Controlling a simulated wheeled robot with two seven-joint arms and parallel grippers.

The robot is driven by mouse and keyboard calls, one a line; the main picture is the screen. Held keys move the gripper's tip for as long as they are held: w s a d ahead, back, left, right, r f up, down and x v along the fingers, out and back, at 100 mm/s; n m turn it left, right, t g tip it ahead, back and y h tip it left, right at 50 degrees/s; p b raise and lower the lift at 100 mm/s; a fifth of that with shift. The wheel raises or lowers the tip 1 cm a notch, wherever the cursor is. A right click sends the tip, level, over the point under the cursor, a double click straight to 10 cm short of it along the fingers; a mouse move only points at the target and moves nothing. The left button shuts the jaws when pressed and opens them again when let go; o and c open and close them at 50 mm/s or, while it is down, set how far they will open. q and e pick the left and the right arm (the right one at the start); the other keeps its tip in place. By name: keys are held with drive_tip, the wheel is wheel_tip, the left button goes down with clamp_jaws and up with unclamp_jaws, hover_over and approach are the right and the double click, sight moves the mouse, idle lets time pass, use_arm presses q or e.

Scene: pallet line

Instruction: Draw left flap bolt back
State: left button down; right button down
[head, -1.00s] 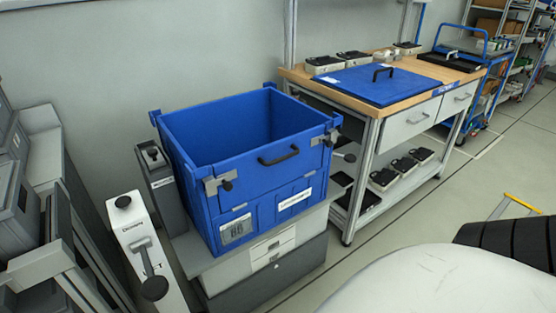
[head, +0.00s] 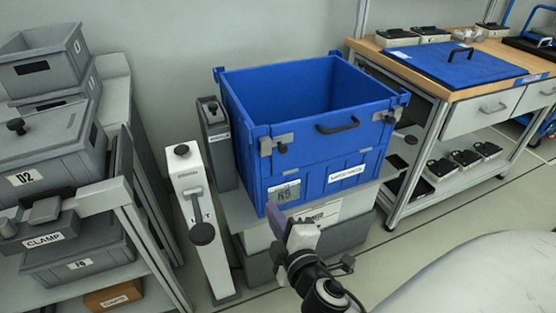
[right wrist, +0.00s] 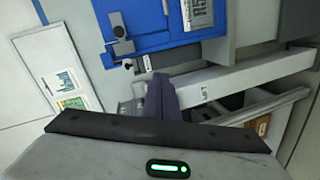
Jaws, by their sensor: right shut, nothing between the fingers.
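The blue crate (head: 318,115) stands open-topped on a grey base, its front flap closed. The left flap bolt (head: 268,146) is a grey metal bracket with a black knob at the flap's upper left corner. It also shows in the right wrist view (right wrist: 121,40), at the blue wall's edge. My right gripper (head: 285,222) is shut and empty, in front of the crate's lower front, below the bolt and apart from it. Its dark fingers (right wrist: 160,97) show in the right wrist view, pointing towards the crate. My left gripper is not in view.
A white lift post (head: 190,215) with a black-knobbed lever stands left of the crate. A shelf with grey bins (head: 45,150) fills the left side. A workbench (head: 455,88) with a blue lid (head: 450,62) stands at the right. A black handle (head: 337,126) juts from the flap.

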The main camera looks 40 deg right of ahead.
wheel_tip(320, 180, up, 6)
drive_tip(key=w+d+n+t+h, duration=0.1)
drive_tip(key=shift+w+d+t+h, duration=0.2)
drive_tip(key=shift+d+t+h, duration=0.1)
drive_tip(key=shift+t+h, duration=0.1)
drive_tip(key=shift+n, duration=0.3)
drive_tip(key=w+d, duration=0.2)
drive_tip(key=w, duration=0.1)
drive_tip(key=w+d+p, duration=0.1)
drive_tip(key=w+d, duration=0.1)
drive_tip(key=w, duration=0.1)
drive_tip(key=w+d+f, duration=0.1)
drive_tip(key=w+d, duration=0.1)
drive_tip(key=w, duration=0.1)
drive_tip(key=shift+d, duration=0.6)
